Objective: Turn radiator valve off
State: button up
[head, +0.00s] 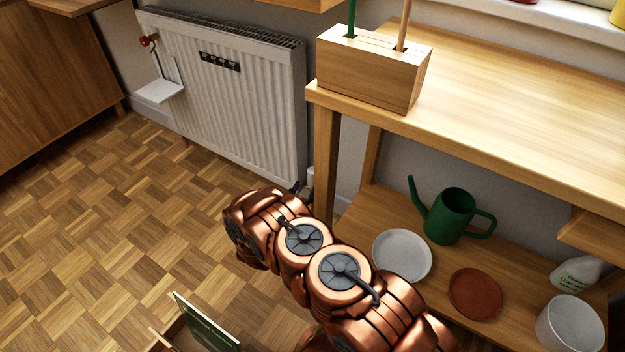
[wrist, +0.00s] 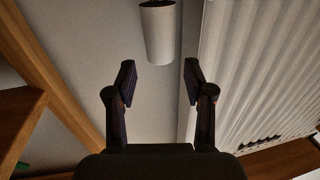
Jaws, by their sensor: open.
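The white ribbed radiator (head: 240,95) stands against the wall in the head view; its ribs fill the right side of the wrist view (wrist: 265,60). A white cylinder (wrist: 157,32), which looks like the radiator valve's head, shows at the top middle of the wrist view. In the head view a small pale part (head: 311,173) shows by the radiator's lower right corner, mostly hidden. A red knob (head: 148,40) sits at the radiator's upper left. My gripper (wrist: 159,75) is open and empty, its fingertips short of the cylinder, which lies roughly in line with the gap.
A wooden bench (head: 500,110) stands right of the radiator, with a wooden block (head: 370,75) on top. Its lower shelf holds a green watering can (head: 449,217), a white pot (head: 570,325) and dishes. The parquet floor (head: 100,220) is clear at left.

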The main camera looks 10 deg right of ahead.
aim_at(312, 178)
jog(key=b+x, duration=0.2)
jog(key=x, duration=0.5)
jog(key=c, duration=0.9)
jog(key=shift+d+r+n+t+y+p, duration=0.25)
jog(key=shift+n+y+p, duration=0.3)
jog(key=shift+p, duration=0.35)
jog(key=shift+a+f+t+y+p, duration=0.15)
jog(key=shift+t+y+p, duration=0.1)
jog(key=shift+y+p, duration=0.2)
jog(key=shift+f+n, duration=0.1)
jog(key=shift+n, duration=0.15)
